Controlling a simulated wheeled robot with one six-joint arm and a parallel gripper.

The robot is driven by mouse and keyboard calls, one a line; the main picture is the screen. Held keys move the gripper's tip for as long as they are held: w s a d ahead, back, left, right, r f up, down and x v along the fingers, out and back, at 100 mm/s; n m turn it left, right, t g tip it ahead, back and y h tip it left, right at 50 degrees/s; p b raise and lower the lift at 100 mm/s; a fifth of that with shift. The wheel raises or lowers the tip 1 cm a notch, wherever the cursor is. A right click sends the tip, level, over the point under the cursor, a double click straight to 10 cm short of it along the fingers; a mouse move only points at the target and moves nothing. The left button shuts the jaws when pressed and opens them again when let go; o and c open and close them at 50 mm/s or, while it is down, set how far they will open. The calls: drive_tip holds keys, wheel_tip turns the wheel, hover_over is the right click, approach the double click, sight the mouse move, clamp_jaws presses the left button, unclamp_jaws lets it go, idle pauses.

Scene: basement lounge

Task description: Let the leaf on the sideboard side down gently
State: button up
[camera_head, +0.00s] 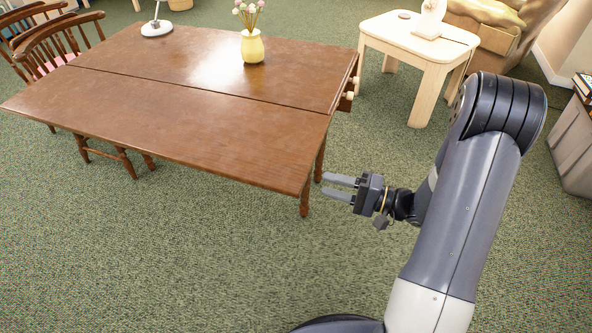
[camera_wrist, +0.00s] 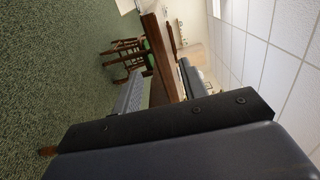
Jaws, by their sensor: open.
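The brown drop-leaf table (camera_head: 200,45) stands at the upper left in the head view. Its near leaf (camera_head: 170,120) is up, level with the top, with a seam between them. A leg (camera_head: 304,198) stands under the leaf's near right corner. My gripper (camera_head: 323,184) is open and empty, just right of that corner, fingers pointing left toward it. In the wrist view the picture is turned sideways, and the table's wooden edge (camera_wrist: 157,40) shows beyond and between my two fingers (camera_wrist: 157,88). I cannot tell whether they touch it.
A yellow vase with flowers (camera_head: 252,47) and a white lamp base (camera_head: 156,28) stand on the table's fixed top. Wooden chairs (camera_head: 55,50) are at the far left. A pale side table (camera_head: 420,45) and a grey cabinet (camera_head: 574,145) are at right. The near green carpet is clear.

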sight(294, 176)
drive_tip(key=x, duration=1)
drive_tip(key=shift+a, duration=0.1)
clamp_jaws()
drive_tip(key=shift+f, duration=0.1)
idle(0.3)
